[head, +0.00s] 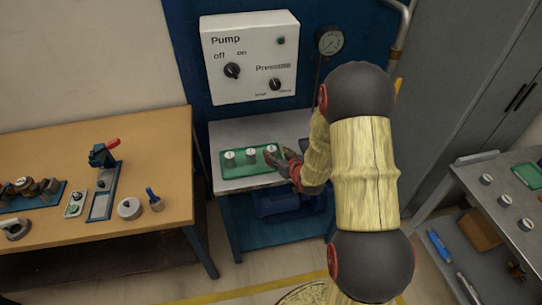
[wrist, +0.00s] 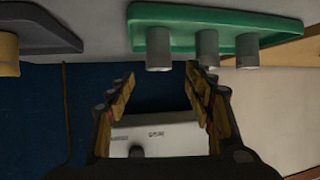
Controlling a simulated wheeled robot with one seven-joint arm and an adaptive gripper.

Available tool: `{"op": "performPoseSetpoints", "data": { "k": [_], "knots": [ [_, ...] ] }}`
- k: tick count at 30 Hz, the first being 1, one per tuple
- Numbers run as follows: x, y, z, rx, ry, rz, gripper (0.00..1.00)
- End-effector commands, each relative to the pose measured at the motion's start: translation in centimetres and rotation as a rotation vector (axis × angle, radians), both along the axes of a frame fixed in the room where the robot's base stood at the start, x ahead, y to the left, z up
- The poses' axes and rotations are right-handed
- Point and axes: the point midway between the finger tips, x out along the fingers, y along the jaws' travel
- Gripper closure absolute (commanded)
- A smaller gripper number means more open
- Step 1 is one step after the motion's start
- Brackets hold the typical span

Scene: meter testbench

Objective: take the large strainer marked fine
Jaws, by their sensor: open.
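Three grey cylindrical pieces with pale tops, which look like strainers, stand on a green tray (head: 236,170) on the small grey bench. They are the left one (head: 230,158), the middle one (head: 251,155) and the right one (head: 271,152). No marking on them is readable. My gripper (head: 286,161) is beside the right piece, open and empty. The wrist view looks upside down and shows the green tray (wrist: 280,27) at the top. There the nearest cylinder (wrist: 158,50) lies just beyond the gap between my open fingertips (wrist: 160,76), apart from both.
The pump panel (head: 250,75) and a gauge (head: 330,40) are behind the bench. A wooden table (head: 150,190) with tools stands left. A grey cart (head: 470,185) at right carries several small cylinders. A dark tray (wrist: 35,22) with a yellowish piece shows in the wrist view.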

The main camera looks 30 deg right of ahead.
Motion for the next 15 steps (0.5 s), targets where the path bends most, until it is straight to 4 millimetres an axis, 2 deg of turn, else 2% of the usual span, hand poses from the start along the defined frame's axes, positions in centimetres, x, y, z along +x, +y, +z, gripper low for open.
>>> {"op": "performPoseSetpoints", "data": {
  "k": [6,15],
  "knots": [
    [2.8,-0.3,-1.6,0.000,0.000,0.002,0.48],
    [3.6,-0.4,-1.7,0.000,0.000,0.000,0.48]
  ]
}}
